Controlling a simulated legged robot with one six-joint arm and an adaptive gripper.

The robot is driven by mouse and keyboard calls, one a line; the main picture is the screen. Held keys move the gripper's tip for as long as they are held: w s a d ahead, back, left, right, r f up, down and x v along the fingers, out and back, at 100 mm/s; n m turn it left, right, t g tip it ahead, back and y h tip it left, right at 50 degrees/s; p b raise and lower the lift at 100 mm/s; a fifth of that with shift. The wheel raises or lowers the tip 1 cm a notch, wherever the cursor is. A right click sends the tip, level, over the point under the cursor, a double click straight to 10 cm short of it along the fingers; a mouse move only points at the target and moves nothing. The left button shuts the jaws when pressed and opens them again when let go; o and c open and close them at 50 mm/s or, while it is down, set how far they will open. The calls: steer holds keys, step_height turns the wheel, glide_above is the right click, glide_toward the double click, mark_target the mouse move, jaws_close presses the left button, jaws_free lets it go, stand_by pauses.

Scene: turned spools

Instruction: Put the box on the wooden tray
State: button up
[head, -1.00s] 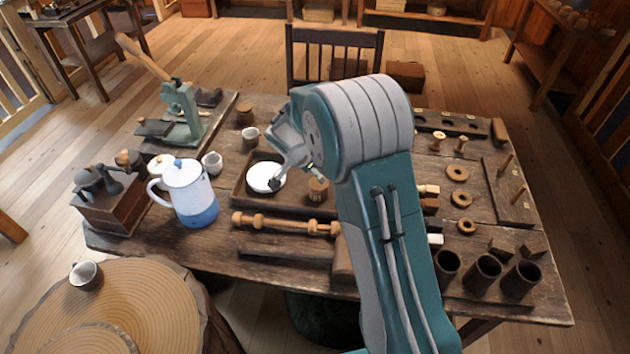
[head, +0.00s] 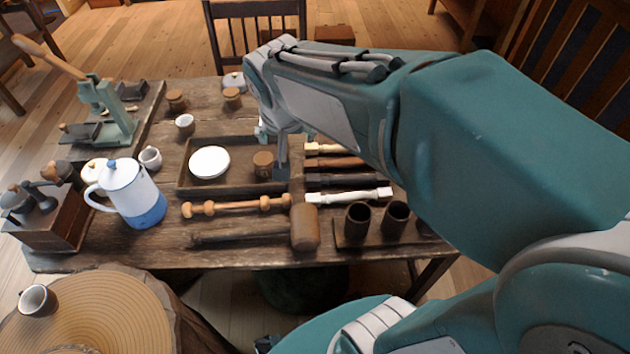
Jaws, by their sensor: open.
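The wooden tray (head: 222,187) is a dark, shallow, rimmed tray on the table, holding a white round dish (head: 209,162). A small round brown box (head: 263,163) stands upright inside the tray's right end. Two similar round boxes, one at the back left (head: 176,99) and one nearer the middle (head: 232,97), stand behind the tray. My gripper (head: 274,153) is open over the tray's right end, beside the box there. One finger reaches down just right of that box. The arm hides part of the tray's right side; I cannot tell whether the finger touches the box.
A blue-and-white pot (head: 132,194) and a cup (head: 150,158) stand left of the tray. A turned spindle (head: 236,205) and a mallet (head: 304,228) lie in front. Dark cylindrical cups (head: 357,220) stand at right. My arm hides the table's right part.

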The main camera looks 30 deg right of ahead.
steer(key=s+r+n+t+y, duration=0.1)
steer(key=s+n, duration=0.3)
steer(key=s, duration=0.9)
steer(key=shift+a+r+n+y, duration=0.2)
steer(key=shift+a+n+y, duration=0.1)
stand_by(0.4)
